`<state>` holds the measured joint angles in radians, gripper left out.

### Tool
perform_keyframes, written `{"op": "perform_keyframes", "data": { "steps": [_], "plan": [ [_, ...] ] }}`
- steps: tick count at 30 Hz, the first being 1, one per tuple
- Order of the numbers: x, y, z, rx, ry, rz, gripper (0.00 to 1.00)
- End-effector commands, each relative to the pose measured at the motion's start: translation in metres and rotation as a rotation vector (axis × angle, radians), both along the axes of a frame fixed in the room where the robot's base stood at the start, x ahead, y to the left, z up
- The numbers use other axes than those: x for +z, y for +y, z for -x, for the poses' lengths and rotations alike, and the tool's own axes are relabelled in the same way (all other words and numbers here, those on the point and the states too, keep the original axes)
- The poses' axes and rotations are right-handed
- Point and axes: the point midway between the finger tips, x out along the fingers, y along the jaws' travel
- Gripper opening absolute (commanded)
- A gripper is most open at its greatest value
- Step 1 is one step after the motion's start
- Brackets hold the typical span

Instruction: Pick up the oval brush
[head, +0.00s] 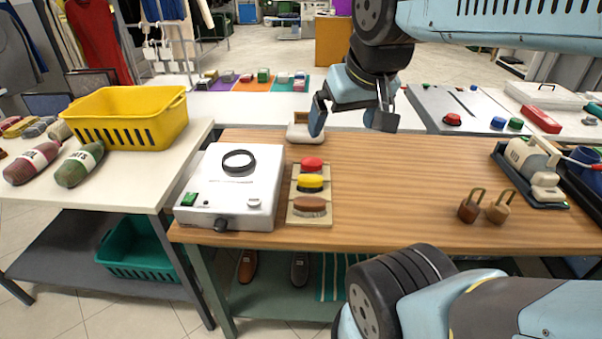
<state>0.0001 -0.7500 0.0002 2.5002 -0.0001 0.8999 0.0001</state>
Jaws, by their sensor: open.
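I cannot tell for sure which is the oval brush; the brown one looks longest and most oval. My gripper (350,122) is open and empty, pointing down over the table's back edge, behind and to the right of the tray.
A white device (230,187) with a black ring stands left of the tray. Two brown padlock-like items (497,207) and an iron-like machine (535,165) are at right. The table's middle is clear.

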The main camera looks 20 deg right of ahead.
Motion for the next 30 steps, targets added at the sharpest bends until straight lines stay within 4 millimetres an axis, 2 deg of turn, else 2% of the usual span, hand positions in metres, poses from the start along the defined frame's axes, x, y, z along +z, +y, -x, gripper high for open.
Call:
{"op": "perform_keyframes", "data": {
  "steps": [13,17,20,30],
  "plan": [
    [0.000,0.000,0.000,0.000,0.000,0.000,1.00],
    [0.000,-0.001,-0.007,-0.007,0.012,-0.007,1.00],
    [-0.002,-0.002,-0.020,-0.020,0.039,-0.021,1.00],
    [-0.024,-0.009,-0.090,-0.105,0.166,-0.078,1.00]
  ]
}}
